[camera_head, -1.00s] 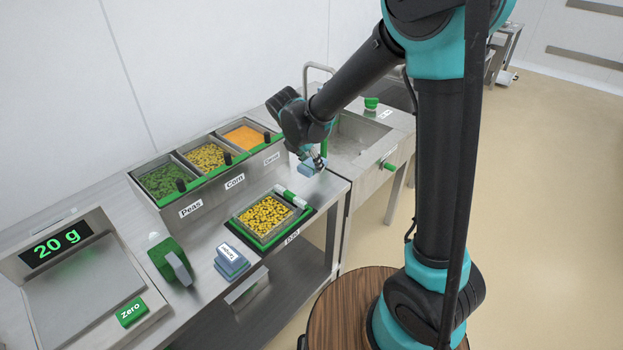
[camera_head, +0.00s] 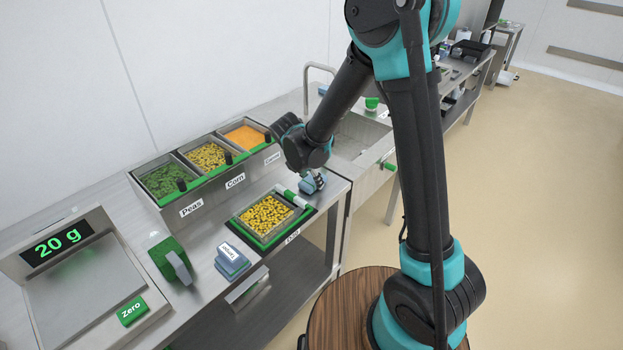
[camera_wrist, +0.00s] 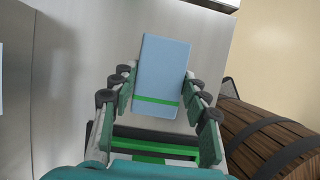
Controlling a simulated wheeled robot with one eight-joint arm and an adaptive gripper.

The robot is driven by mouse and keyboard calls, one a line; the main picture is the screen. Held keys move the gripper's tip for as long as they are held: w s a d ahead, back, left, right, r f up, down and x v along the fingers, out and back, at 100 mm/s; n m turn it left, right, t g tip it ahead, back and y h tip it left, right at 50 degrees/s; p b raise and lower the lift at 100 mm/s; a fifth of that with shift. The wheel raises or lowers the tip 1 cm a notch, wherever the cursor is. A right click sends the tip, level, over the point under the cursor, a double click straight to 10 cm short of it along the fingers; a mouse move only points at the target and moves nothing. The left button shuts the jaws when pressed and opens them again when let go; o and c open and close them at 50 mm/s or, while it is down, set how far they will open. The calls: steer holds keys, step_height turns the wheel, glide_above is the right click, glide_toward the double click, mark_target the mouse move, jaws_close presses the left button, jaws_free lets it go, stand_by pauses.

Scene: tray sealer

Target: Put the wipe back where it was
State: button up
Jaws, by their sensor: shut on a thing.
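The wipe is a light blue folded cloth with a green band; it lies between my fingers in the wrist view (camera_wrist: 162,78). In the head view the wipe (camera_head: 307,187) is at the right end of the steel counter, just beyond the filled tray. My gripper (camera_head: 319,181) is shut on it from above. I cannot tell whether the wipe touches the counter or hangs just over it. Part of it is hidden by my fingers.
A tray of corn (camera_head: 246,224) sits in a green frame, with a white-and-green cylinder (camera_head: 290,197) beside it. Labelled bins of peas (camera_head: 163,181) and corn (camera_head: 206,157) stand behind. A sink (camera_head: 362,136) is right.

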steer(key=shift+f, duration=0.15)
steer(key=o, duration=1.1)
steer(key=shift+r, duration=0.4)
steer(key=v, duration=1.2)
steer(key=s+d+f+m+y, duration=0.1)
steer(key=s+d+m, duration=0.1)
steer(key=d+m, duration=0.5)
steer(key=s+d+f+m+y, duration=0.1)
steer(key=s+d+m, duration=0.1)
steer(key=d+m, duration=0.5)
steer(key=s+d+f+m+y, duration=0.1)
steer(key=s+d+f+m, duration=0.4)
steer(key=s+d+m, duration=0.6)
steer(key=d+m, duration=0.2)
steer(key=m, duration=0.1)
steer(key=shift+t, duration=0.3)
